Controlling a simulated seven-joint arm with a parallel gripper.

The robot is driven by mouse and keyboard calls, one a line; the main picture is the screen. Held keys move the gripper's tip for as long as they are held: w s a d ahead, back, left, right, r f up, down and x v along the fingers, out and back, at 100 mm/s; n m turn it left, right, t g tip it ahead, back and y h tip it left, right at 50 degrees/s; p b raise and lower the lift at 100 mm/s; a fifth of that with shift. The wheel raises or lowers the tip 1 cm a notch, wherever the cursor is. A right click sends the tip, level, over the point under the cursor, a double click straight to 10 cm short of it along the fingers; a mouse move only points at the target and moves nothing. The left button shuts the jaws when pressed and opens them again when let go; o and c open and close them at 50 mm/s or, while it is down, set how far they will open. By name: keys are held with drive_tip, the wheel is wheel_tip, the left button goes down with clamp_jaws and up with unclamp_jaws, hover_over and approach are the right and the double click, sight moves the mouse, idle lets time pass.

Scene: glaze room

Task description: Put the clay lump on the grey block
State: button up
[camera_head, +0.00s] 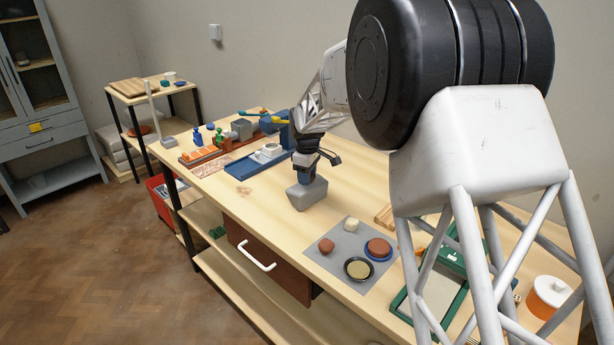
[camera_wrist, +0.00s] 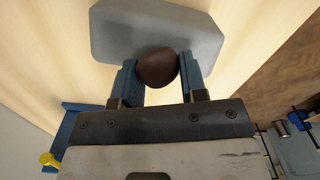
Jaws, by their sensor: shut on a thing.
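My gripper (camera_head: 305,181) is low over the worktable and right at the grey block (camera_head: 308,195). In the wrist view its two blue fingers are shut on a dark brown clay lump (camera_wrist: 158,67), one finger on each side. The grey block also shows in the wrist view (camera_wrist: 112,30), behind and under the lump. The lump overlaps the block's near edge there; I cannot tell whether it touches the top. In the head view the lump is hidden by the gripper.
A grey mat (camera_head: 322,262) in front holds a reddish-brown lump (camera_head: 326,245), a cream piece (camera_head: 351,225), a dark round dish (camera_head: 358,268) and a brown disc on blue (camera_head: 378,248). A blue tray (camera_head: 244,166) lies behind left. Bare tabletop (camera_head: 250,205) lies left of the block.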

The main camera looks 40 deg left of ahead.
drive_tip(key=shift+f, duration=0.15)
drive_tip(key=o, duration=0.9)
wheel_tip(320, 180, up, 12)
drive_tip(key=shift+r, duration=0.15)
idle(0.5)
idle(0.5)
idle(0.4)
